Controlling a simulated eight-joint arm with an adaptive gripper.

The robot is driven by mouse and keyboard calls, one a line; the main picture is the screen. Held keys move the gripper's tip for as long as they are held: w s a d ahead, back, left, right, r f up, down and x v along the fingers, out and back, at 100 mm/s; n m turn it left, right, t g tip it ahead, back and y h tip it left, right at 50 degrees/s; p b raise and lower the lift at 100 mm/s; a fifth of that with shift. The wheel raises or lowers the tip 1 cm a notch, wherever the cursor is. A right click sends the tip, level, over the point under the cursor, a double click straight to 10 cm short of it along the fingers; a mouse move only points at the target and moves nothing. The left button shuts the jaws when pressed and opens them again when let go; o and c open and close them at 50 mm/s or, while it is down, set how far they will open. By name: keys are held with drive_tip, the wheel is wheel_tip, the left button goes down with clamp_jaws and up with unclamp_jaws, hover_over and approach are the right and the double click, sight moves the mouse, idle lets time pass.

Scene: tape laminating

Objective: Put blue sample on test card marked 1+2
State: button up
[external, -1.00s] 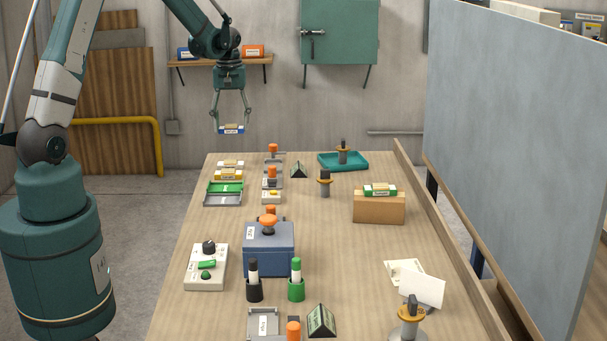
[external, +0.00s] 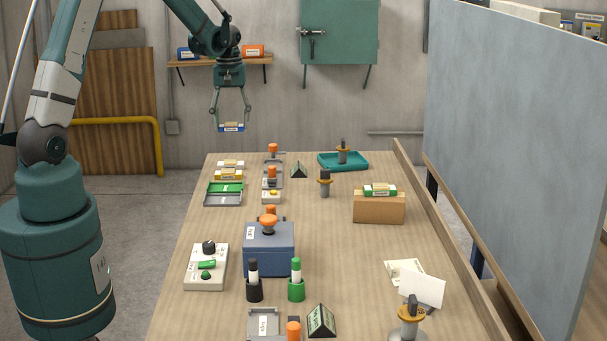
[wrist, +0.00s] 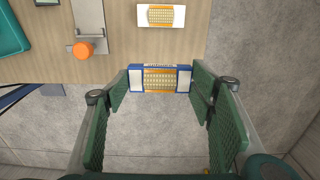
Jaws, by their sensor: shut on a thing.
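My gripper (external: 231,125) is shut on the blue sample (external: 231,128), a small blue-edged block with a pale label. It is held in the air above and beyond the table's far left edge, touching nothing else. In the wrist view the blue sample (wrist: 160,87) sits between the green finger pads, its white ends and a gridded, orange-edged middle showing. A cream card (external: 403,268) with marks lies at the right of the table, partly behind a white card (external: 422,290). I cannot read a 1+2 mark on any card.
Yellow samples (external: 229,174) and a green tray (external: 225,188) sit at the table's far left. A blue box (external: 269,252) with an orange knob stands mid-table. A green-edged sample (external: 380,189) rests on a brown block (external: 379,208). The table's centre right is clear.

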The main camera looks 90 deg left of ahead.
sight(233, 123)
drive_tip(key=r, duration=0.5)
drive_tip(key=shift+w+d, duration=0.2)
drive_tip(key=shift+w, duration=0.2)
drive_tip(key=w+d+m, duration=0.9)
drive_tip(key=w+d, duration=2.2)
drive_tip(key=w, duration=0.3)
drive_tip(key=w+d+m, duration=0.3)
drive_tip(key=w+d, duration=0.1)
drive_tip(key=d, duration=1.1)
drive_tip(key=w+d+m, duration=0.3)
drive_tip(key=w+d, duration=0.1)
drive_tip(key=d, duration=1.1)
drive_tip(key=w+d+m, duration=0.3)
drive_tip(key=w+d, duration=0.1)
drive_tip(key=d, duration=1.2)
drive_tip(key=shift+s+a+f, duration=0.1)
drive_tip(key=shift+s+f, duration=0.05)
drive_tip(key=shift+f, duration=1.1)
drive_tip(key=shift+s+a+f, duration=0.1)
drive_tip(key=shift+f, duration=1.15)
drive_tip(key=shift+f, duration=0.1)
